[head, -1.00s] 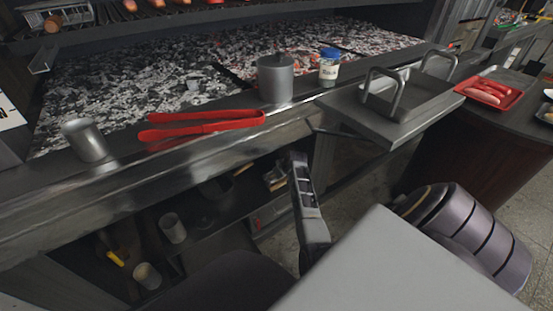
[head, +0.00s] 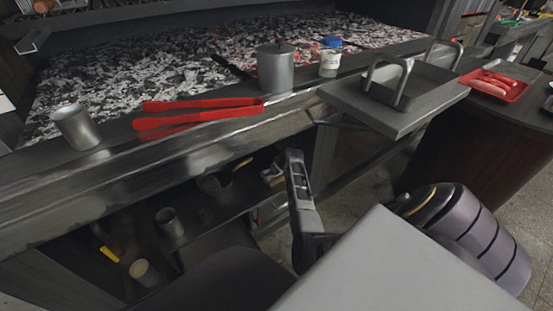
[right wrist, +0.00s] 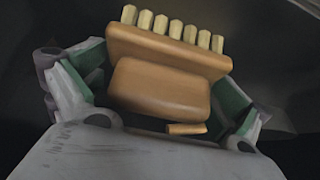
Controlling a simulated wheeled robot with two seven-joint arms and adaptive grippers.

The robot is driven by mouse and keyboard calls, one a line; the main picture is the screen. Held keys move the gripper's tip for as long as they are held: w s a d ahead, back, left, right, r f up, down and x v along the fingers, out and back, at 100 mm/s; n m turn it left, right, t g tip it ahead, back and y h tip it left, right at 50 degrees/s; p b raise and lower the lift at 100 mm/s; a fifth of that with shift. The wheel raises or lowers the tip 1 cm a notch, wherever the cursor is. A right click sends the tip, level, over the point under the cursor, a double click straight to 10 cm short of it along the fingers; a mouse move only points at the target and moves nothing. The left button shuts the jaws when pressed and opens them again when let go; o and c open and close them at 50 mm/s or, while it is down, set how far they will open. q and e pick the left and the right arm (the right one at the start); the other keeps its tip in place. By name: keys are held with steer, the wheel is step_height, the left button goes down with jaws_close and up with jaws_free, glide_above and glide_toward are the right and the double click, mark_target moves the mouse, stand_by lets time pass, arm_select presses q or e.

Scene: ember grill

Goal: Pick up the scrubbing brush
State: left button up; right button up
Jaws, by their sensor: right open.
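The scrubbing brush shows in the right wrist view as an orange-brown wooden block (right wrist: 160,86) with a row of pale bristle tufts along its far edge. My right gripper (right wrist: 160,95) is open, its green-padded fingers on either side of the brush. The brush lies between them; I cannot tell whether either finger touches it. In the head view my right gripper (head: 290,165) reaches down to the shelf under the grill, and the brush there is too small and covered to make out surely. My left gripper is not in view.
Above the shelf, the grill ledge holds red tongs (head: 200,112), a metal cup (head: 76,127), a lidded canister (head: 275,68) and a blue-capped jar (head: 330,58). A metal side tray (head: 400,105) juts out at right. Shelf cups (head: 168,221) and a pan (head: 213,183) stand left.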

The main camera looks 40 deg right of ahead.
steer(key=shift+w+f, duration=0.15)
steer(key=shift+f, duration=0.15)
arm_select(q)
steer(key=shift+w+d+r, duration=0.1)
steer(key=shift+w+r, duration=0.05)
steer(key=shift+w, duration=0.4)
arm_select(e)
steer(key=c, duration=0.7)
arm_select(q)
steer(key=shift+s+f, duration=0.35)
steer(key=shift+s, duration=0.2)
arm_select(e)
steer(key=shift+c, duration=0.4)
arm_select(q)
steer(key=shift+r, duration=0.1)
arm_select(e)
steer(key=shift+r, duration=0.15)
